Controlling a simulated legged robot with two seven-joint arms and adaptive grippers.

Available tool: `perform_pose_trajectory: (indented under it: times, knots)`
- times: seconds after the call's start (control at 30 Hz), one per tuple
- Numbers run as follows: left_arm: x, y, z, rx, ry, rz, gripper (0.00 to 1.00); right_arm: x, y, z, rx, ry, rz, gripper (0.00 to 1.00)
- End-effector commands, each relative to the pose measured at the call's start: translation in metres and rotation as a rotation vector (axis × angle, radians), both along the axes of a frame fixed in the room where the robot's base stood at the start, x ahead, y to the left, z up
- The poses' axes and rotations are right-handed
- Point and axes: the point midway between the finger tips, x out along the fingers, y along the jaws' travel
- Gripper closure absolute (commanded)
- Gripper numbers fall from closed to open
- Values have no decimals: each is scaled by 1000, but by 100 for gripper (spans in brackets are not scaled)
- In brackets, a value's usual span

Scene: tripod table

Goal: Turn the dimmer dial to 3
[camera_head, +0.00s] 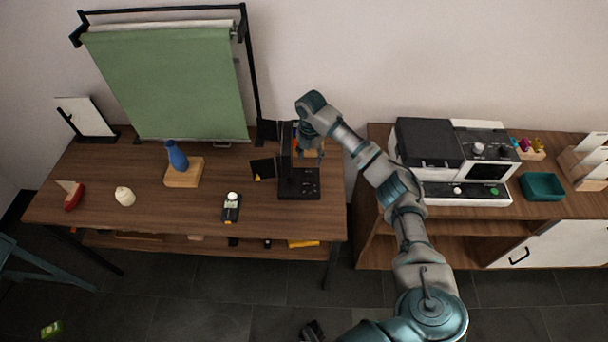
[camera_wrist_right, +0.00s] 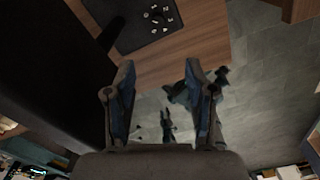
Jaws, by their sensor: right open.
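A black device with a flat base (camera_head: 299,190) and an upright part stands near the right end of the left wooden table. Small knobs or marks show on its base. In the right wrist view a small dial (camera_wrist_right: 156,17) with white marks around it sits on the dark base plate (camera_wrist_right: 128,28). The dial's setting is too small to read. My right gripper (camera_head: 311,154) is above the device's base, beside its upright part. In the wrist view its fingers (camera_wrist_right: 160,65) are apart with nothing between them, and the dial lies beyond the tips. My left gripper is not seen.
The device's large dark part (camera_wrist_right: 45,65) is close to the left of my gripper in the wrist view. On the left table (camera_head: 130,215) are a blue vase (camera_head: 177,155) on a wooden block and a small meter (camera_head: 231,207). A coffee machine (camera_head: 428,143) stands on the right cabinet.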

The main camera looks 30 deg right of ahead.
Motion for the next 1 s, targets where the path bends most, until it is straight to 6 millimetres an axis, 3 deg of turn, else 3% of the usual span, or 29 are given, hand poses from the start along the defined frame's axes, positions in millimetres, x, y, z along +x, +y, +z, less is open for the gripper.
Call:
perform_pose_trajectory:
  times: [0.1,0.23,0.7,1.0]
  knots:
    - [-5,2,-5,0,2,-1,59,2,-6,9,3,0,19,45]
    - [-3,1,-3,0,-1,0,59,1,-7,-5,5,2,22,45]
    - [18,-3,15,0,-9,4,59,1,-8,-115,6,4,18,45]
    - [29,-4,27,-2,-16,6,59,2,-6,-158,4,2,19,45]
